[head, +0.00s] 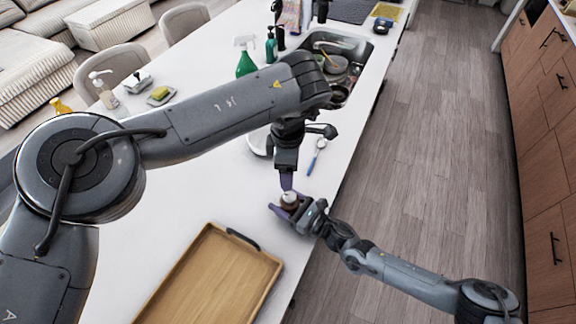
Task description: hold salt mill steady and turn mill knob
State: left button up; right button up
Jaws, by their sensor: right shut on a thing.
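The salt mill (290,205) stands near the right edge of the white island counter, small in view, with a dark brownish body and a pale top, the mill knob (289,196). My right gripper (288,211) comes in from the lower right and is shut on the mill's body, hiding much of it. My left gripper (287,184) points down from above, its purple fingertip right over the knob. It is seen edge-on, so I cannot tell whether its jaws are open or whether it touches the knob.
A wooden tray (213,270) with dark handles lies at the front. A blue-handled brush (316,156) and a partly hidden white plate (257,142) lie beyond the mill. The sink (341,47) holds dishes. Bottles (246,60) stand left of it. The counter's right edge is close.

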jog(key=o, duration=1.3)
jog(key=shift+c, duration=0.2)
